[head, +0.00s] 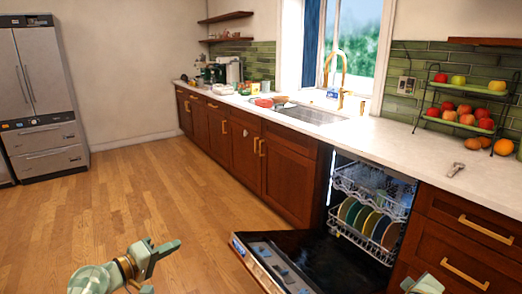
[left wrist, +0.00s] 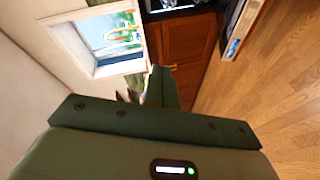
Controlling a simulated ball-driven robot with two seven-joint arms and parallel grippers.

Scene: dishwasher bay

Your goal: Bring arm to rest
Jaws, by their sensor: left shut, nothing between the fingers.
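My left gripper (head: 165,250) is at the lower left of the head view, over the open wood floor and left of the dishwasher door. It is shut and empty. In the left wrist view its closed green fingers (left wrist: 160,86) point away, with nothing between them. A small pale green part of my right arm (head: 425,284) shows at the bottom edge of the head view, in front of the drawers. Whether its fingers are open or shut is hidden.
The dishwasher door (head: 285,265) is lowered and juts into the floor space. Its lower rack (head: 345,232) holds several plates. The white counter (head: 390,145) carries a sink (head: 310,114) and a fruit stand (head: 462,120). The wood floor (head: 150,190) on the left is clear.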

